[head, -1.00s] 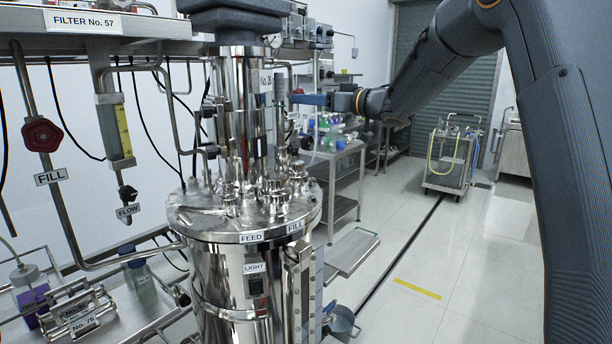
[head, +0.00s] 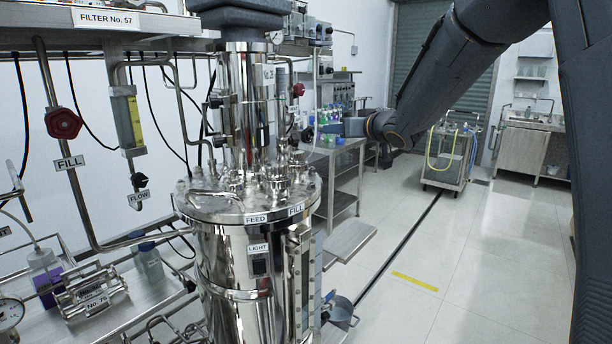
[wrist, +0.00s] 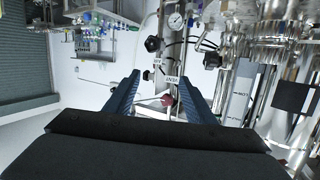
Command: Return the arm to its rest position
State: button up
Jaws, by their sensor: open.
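My gripper (wrist: 160,78) shows in the wrist view as two blue fingers spread apart, with nothing between their tips. Behind the gap, farther off, are a red knob (wrist: 167,100) and a small label on pipework. In the head view my dark arm comes down from the upper right and bends toward the middle. Its wrist end (head: 384,126) is to the right of the tall steel vessel (head: 232,270), in front of the shelf area. The fingers are hard to make out there. My gripper holds nothing.
The vessel with its fittings stands left of my arm. A steel bench (head: 345,168) with bottles stands behind the wrist. A wheeled cart (head: 446,160) is farther back. The tiled floor on the right is open, with a yellow strip (head: 415,282).

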jog(key=s+d+f+m+g+h, duration=0.3)
jog(key=s+d+f+h, duration=0.35)
jog(key=f, duration=0.55)
jog(key=s+d+f+g, duration=0.1)
jog(key=s+f+g, duration=0.2)
jog(key=s+f, duration=0.3)
jog(key=s+d+f+m+g+b, duration=0.1)
jog(key=s+f+g, duration=0.2)
jog(key=s, duration=1.4)
jog(key=s+d+f+g, duration=0.1)
jog(key=s+f+g, duration=0.2)
jog(key=s+f, duration=0.6)
jog(key=s, duration=0.2)
jog(key=shift+s+g+b, duration=0.35)
jog(key=shift+s+g, duration=0.05)
